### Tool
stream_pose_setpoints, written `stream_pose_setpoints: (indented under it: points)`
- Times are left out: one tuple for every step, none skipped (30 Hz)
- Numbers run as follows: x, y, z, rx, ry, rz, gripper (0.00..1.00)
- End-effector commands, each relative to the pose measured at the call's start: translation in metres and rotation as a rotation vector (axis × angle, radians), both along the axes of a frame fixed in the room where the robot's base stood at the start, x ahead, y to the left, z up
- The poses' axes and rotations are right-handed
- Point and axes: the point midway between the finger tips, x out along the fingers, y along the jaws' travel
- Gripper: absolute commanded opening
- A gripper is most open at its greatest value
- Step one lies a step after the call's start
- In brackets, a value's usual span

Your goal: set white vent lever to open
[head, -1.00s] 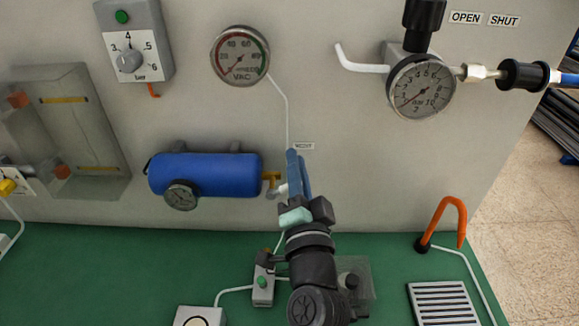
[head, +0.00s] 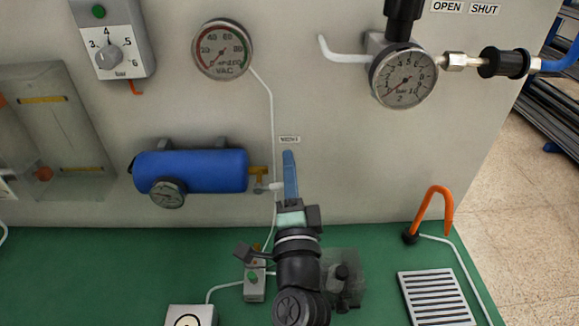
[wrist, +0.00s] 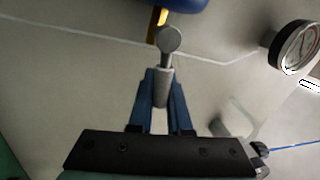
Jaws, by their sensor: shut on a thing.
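The white vent lever (wrist: 163,85) is a short pale handle running down from a round grey pivot (wrist: 170,40) in the wrist view. My gripper (wrist: 163,88) has its blue fingers on either side of the handle and is shut on its end. In the head view, the lever (head: 275,186) shows as a small white stub pointing right from the valve at the tank's brass fitting (head: 258,172). My gripper (head: 289,165) meets its right end, where the finger hides the tip. A small label (head: 289,140), too small to read, is above the fingers.
The blue tank (head: 205,171) with its gauge (head: 168,192) is just left of my gripper. A thin white tube (head: 272,120) runs down the panel (head: 330,170) behind it. A clear box (head: 343,268) and green-button box (head: 254,280) stand on the green bench below.

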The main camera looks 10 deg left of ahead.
Motion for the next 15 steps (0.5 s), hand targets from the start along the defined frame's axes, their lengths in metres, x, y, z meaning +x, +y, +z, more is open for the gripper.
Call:
stream_pose_setpoints:
  points:
    - [-0.0001, -0.0003, -0.0033, -0.001, 0.006, -0.001, 0.0]
    - [-0.0001, -0.0003, -0.0033, -0.001, 0.006, -0.001, 0.0]
    - [-0.0001, -0.0004, -0.0034, -0.001, 0.006, 0.0, 0.0]
    - [-0.0001, -0.0004, -0.0034, -0.001, 0.006, 0.0, 0.0]
    - [-0.0001, -0.0004, -0.0035, -0.001, 0.006, 0.0, 0.0]
    - [-0.0001, -0.0004, -0.0036, -0.002, 0.006, 0.0, 0.0]
    - [-0.0001, -0.0003, -0.0036, -0.002, 0.007, 0.0, 0.2]
    - [-0.0001, -0.0003, -0.0037, -0.002, 0.007, 0.0, 0.25]
    - [-0.0001, -0.0004, -0.0036, -0.002, 0.007, 0.0, 0.32]
    - [-0.0001, -0.0004, -0.0034, -0.002, 0.006, 0.0, 0.38]
    - [-0.0001, -0.0003, -0.0031, -0.002, 0.006, 0.0, 0.43]
    - [-0.0001, -0.0004, -0.0028, -0.001, 0.005, -0.001, 0.46]
    - [-0.0001, -0.0003, -0.0025, -0.001, 0.004, -0.001, 0.46]
    - [0.0, -0.0002, -0.0023, -0.001, 0.004, -0.001, 0.46]
    - [-0.0001, -0.0003, -0.002, -0.001, 0.004, -0.001, 0.46]
